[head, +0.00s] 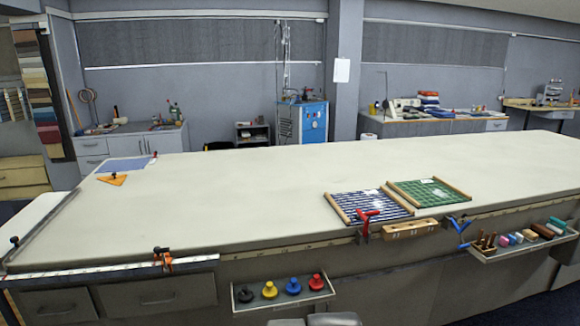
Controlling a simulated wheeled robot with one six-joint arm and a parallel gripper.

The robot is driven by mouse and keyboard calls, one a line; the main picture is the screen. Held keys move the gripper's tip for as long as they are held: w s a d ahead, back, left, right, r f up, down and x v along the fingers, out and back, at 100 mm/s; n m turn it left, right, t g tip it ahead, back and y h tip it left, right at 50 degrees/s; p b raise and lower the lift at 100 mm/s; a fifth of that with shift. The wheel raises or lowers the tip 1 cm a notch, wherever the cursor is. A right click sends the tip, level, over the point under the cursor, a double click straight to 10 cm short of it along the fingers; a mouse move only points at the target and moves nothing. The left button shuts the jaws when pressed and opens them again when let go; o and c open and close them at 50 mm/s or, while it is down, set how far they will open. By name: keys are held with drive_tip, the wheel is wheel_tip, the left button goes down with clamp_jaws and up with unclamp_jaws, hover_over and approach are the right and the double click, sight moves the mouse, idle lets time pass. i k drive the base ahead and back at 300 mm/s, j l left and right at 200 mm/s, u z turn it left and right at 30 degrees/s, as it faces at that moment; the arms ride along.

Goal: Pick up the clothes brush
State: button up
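I cannot make out the clothes brush for certain. The most likely place is the small tray (497,256) on the front edge at the right, where a long brown item (543,231) lies between small coloured blocks and a teal item (557,224); they are too small to tell apart. A pale wooden block (410,229) with dark slots sits at the table's front edge, left of that tray. My gripper is not in view; only grey rounded shapes, perhaps parts of me, show at the bottom edge.
The long cloth table (250,195) is mostly bare. Two framed racks, blue-striped (350,207) and green (430,192), lie near its front edge. Red (365,219) and blue (459,228) clamps stick out in front. A lower tray (262,305) holds several coloured knobs.

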sight(544, 233)
drive_tip(key=k+l+u, duration=0.1)
drive_tip(key=k+l, duration=0.35)
drive_tip(key=z, duration=1.6)
